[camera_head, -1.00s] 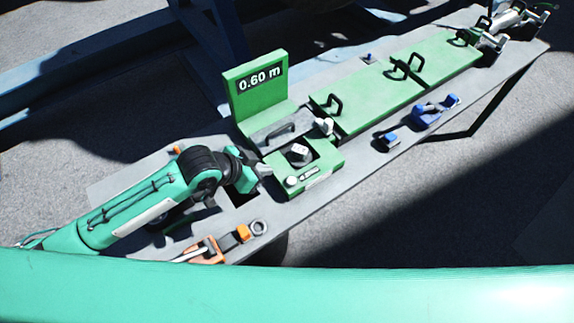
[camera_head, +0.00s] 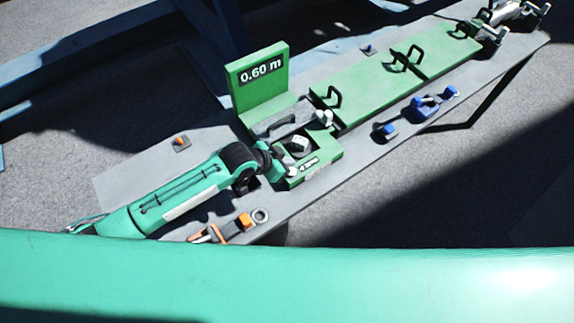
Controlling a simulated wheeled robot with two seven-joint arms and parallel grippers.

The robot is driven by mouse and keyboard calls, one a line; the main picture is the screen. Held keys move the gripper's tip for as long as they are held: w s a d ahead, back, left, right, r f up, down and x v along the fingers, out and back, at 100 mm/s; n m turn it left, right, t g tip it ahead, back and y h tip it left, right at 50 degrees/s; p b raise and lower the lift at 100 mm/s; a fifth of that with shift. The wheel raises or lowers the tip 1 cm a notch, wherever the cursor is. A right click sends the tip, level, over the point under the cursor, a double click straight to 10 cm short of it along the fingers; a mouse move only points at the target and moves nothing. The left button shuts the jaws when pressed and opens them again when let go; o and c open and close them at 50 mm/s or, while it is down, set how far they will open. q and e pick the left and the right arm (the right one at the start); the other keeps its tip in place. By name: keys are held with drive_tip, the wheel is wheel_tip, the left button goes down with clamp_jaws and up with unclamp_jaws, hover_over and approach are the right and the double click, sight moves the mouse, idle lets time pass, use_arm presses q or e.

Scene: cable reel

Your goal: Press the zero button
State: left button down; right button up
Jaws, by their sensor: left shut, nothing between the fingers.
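The green meter unit (camera_head: 322,160) has a label on its front that seems to read zero. Beside the label, at its near left corner, is a small white round button (camera_head: 292,171). My left gripper (camera_head: 281,167) is shut and empty. Its tips are right at the left side of the button and partly crowd it. I cannot tell whether they touch or press it. The upright green display (camera_head: 257,78) behind shows 0.60 m. My right gripper is not in view.
A white knob (camera_head: 299,143) sits on the unit behind the button. Long green panels (camera_head: 400,80) with black handles run to the right. Blue parts (camera_head: 425,107) lie along the near edge. An orange-handled tool (camera_head: 243,222) and a ring (camera_head: 260,215) lie near my left arm.

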sight(295, 169)
use_arm(q)
drive_tip(key=shift+f+p, duration=0.6)
drive_tip(key=shift+f, duration=1.5)
